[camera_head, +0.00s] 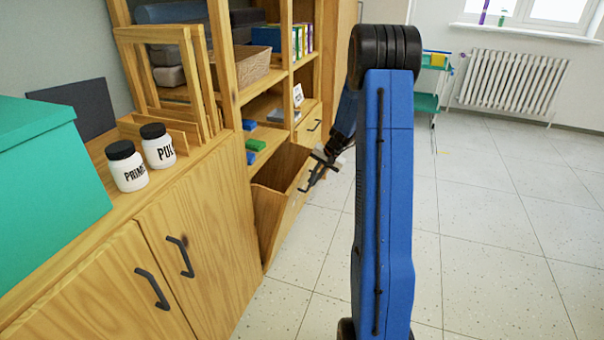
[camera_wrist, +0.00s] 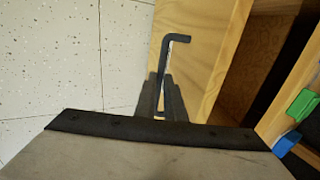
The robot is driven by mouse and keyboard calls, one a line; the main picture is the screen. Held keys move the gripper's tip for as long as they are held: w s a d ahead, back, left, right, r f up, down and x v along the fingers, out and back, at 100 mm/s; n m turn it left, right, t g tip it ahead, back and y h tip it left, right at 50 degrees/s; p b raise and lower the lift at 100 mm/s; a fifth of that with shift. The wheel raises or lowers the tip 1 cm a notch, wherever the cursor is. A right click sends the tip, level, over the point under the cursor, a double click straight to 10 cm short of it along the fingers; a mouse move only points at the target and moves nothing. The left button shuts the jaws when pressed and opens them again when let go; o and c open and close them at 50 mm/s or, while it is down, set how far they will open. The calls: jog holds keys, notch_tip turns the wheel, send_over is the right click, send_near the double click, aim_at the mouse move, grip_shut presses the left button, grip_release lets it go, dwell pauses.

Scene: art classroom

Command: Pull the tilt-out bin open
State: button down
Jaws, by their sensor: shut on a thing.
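The tilt-out bin (camera_head: 268,215) is a wooden bin in the low cabinet, tilted outward, with its dark inside showing at the top. Its black bar handle (camera_head: 313,173) is on the front. In the wrist view the gripper (camera_wrist: 162,98) is shut on the black handle (camera_wrist: 176,38), which runs along the bin's wooden front (camera_wrist: 210,50). The open gap of the bin (camera_wrist: 255,75) shows to the right of that front.
Two white jars (camera_head: 127,166) with black lids stand on the cabinet top beside a teal box (camera_head: 45,165). Green and blue blocks (camera_head: 256,144) lie on the shelf above the bin. Cabinet doors (camera_head: 180,235) are closed. The tiled floor (camera_head: 500,230) on the right is clear.

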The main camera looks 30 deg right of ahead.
jog(key=s+d+f, duration=0.9)
jog(key=s, duration=0.3)
jog(key=shift+f, duration=0.15)
jog(key=shift+d, duration=0.1)
jog(key=c, duration=1.8)
grip_release()
jog(key=shift+s+d, duration=0.1)
jog(key=shift+c, duration=0.2)
jog(key=v, duration=1.7)
jog(key=shift+r, duration=0.4)
